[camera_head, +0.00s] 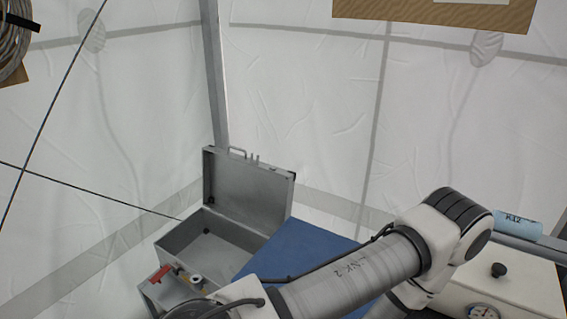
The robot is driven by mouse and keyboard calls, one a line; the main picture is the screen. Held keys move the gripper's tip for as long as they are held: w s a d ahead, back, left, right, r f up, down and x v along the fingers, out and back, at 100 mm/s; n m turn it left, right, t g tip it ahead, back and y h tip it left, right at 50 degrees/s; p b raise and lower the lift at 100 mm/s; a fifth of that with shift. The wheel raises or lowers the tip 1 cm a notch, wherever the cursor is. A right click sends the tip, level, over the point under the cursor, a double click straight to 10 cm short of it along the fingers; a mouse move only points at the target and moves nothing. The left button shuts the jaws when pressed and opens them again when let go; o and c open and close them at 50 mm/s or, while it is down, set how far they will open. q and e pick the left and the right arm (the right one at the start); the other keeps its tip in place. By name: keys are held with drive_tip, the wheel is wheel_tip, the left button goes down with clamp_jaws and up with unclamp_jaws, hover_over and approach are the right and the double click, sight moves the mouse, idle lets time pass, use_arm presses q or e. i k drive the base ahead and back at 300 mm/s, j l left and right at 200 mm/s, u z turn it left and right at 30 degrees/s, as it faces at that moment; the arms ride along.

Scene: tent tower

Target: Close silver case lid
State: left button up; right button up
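The silver case stands open at the left of centre. Its lid (249,192) is raised and leans back, with a handle on its top edge. Its lower half (182,238) opens upward, and the visible part of its inside looks empty. One of my arms crosses the lower right, in front of a blue surface and close to the case's near right side. I cannot see fingertips of either gripper, and nothing of mine visibly touches the lid.
A blue surface (295,250) lies right of the case. A small red item (158,274) is at the case's near left. A white box (515,289) with a black knob and a gauge stands at the lower right, with a light blue roll (520,225) behind it. White tent walls (300,90) rise close behind.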

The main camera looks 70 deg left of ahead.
sight(256, 194)
drive_tip(key=u, duration=0.4)
drive_tip(key=l+u, duration=0.1)
drive_tip(key=u, duration=1.15)
drive_tip(key=k+u, duration=0.1)
drive_tip(key=u, duration=0.3)
